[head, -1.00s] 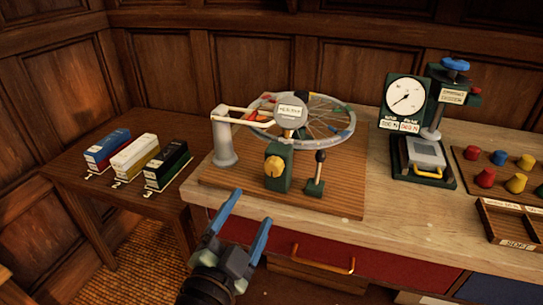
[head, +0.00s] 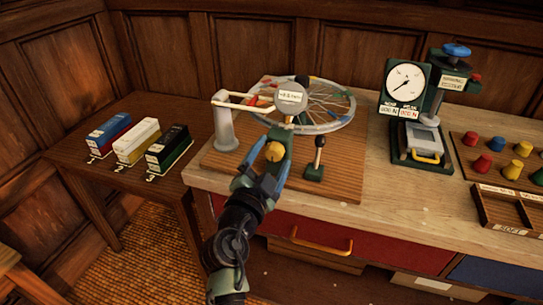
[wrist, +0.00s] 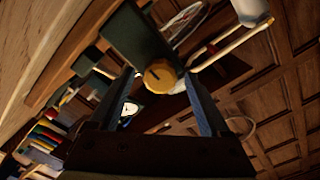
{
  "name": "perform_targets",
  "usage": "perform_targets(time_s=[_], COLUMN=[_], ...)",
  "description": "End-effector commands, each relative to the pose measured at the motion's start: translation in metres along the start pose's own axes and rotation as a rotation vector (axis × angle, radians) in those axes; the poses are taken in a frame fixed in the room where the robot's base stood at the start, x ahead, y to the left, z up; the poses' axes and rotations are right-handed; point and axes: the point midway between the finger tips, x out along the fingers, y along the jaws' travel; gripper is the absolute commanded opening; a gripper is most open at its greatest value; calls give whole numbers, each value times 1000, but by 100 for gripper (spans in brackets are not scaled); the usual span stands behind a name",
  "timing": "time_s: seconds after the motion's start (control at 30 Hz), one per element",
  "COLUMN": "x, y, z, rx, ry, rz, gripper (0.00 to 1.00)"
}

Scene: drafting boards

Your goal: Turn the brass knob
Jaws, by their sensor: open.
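The brass knob (head: 274,151) is a yellow round knob on the front of a green block (head: 281,138) on a wooden board. In the wrist view the knob (wrist: 160,76) has a dark mark on its face and shows between my two fingers. My gripper (head: 265,163) is open, with its blue fingers reaching up toward the knob from the front. In the wrist view my gripper (wrist: 166,88) has one finger on each side of the knob, with gaps visible; I cannot tell how far the tips reach along it.
A spoked wheel (head: 337,121) lies behind the knob, and a grey post (head: 224,130) stands to its left. A black-topped lever (head: 318,158) stands close on the right. A gauge press (head: 405,82) and a board of coloured knobs stand further right.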

Motion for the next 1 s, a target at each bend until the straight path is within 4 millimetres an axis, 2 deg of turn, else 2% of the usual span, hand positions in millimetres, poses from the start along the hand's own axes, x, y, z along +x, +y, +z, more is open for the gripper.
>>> perform_targets(time_s=[0.13,0.57,1.0], x=[0,0,0], y=[0,0,1], z=[0,0,1], rx=[0,0,-84], ry=[0,0,0], rz=[0,0,1], gripper=[79,2,0])
